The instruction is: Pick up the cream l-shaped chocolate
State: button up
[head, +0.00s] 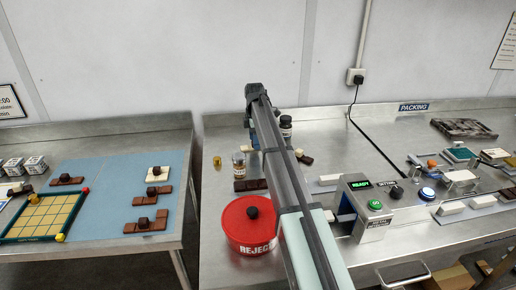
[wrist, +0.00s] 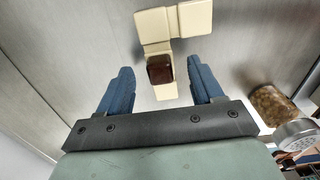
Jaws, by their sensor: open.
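The cream chocolate (wrist: 156,27) lies on the steel bench in the wrist view, an angular piece with a dark brown knob (wrist: 160,70) on its lower arm. My gripper (wrist: 159,66) is open, with one blue finger on each side of that arm and knob. Clear gaps show between the fingers and the piece, and nothing is held. In the head view, a bit of the cream piece (head: 254,140) shows at the far end of my arm, beside the blue fingers. My arm hides most of it there.
A dark-lidded jar (head: 286,127) and a dark chocolate (head: 306,159) are right of my arm. Another jar (head: 239,168) and dark bar (head: 250,185) are left of it. A red reject tub (head: 240,236) stands nearer. The wrist view shows a brown-filled jar (wrist: 272,105) at right.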

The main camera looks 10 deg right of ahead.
jog(key=shift+f, duration=0.8)
jog(key=shift+c, duration=0.5)
grip_shut()
